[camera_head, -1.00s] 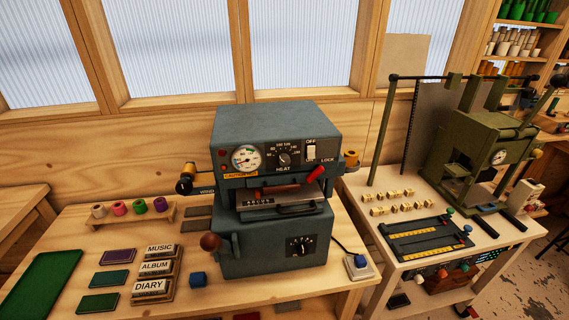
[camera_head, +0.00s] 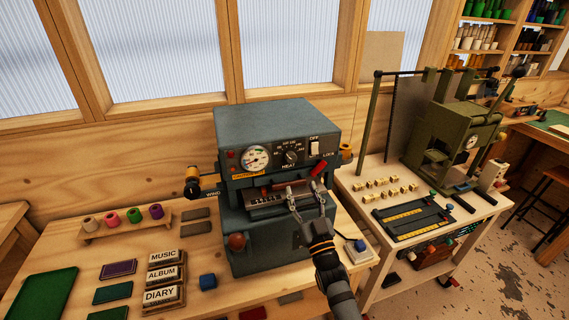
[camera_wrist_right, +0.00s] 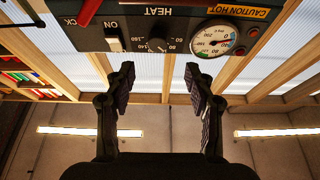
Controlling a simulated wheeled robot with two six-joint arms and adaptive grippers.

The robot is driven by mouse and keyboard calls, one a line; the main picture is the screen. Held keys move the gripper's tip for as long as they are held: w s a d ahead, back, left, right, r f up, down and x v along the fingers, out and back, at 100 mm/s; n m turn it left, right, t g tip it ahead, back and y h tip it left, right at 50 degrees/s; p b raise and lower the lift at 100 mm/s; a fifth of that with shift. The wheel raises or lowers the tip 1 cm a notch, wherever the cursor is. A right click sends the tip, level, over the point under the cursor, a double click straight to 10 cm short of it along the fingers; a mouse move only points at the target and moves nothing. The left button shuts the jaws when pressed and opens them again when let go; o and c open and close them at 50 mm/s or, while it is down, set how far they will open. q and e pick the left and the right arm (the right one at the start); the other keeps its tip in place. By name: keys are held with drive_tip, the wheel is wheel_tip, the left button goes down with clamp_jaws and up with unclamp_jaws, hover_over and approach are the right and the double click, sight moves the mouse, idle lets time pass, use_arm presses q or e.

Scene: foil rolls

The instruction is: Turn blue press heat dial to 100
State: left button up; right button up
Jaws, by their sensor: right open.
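The blue-grey press (camera_head: 275,145) stands on the wooden bench. Its black heat dial (camera_head: 291,157) is on the front panel, between a round gauge (camera_head: 256,158) and a white on/off switch (camera_head: 314,149). The dial (camera_wrist_right: 157,45) also shows upside down in the right wrist view, near the top centre; its exact setting is too small to read. My right gripper (camera_head: 305,194) is open and empty in front of the press, lower than the dial. In the wrist view its fingers (camera_wrist_right: 159,72) are apart, with the dial beyond the gap, not touched. My left gripper is out of view.
A red-handled lever (camera_head: 318,169) sits right of the dial, close to my gripper. Label blocks (camera_head: 165,275) and a blue cube (camera_head: 208,281) lie on the bench at left. A green press (camera_head: 450,130) stands on a cart at right.

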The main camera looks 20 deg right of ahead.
sight(292, 161)
drive_tip(key=p+x, duration=0.3)
drive_tip(key=x, duration=0.6)
drive_tip(key=shift+w+d, duration=0.2)
drive_tip(key=shift+w, duration=0.2)
drive_tip(key=shift+w+r, duration=0.1)
drive_tip(key=shift+w, duration=0.25)
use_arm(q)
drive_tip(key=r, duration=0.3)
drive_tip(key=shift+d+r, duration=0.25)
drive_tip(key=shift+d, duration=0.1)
use_arm(e)
drive_tip(key=shift+d, duration=0.1)
clamp_jaws()
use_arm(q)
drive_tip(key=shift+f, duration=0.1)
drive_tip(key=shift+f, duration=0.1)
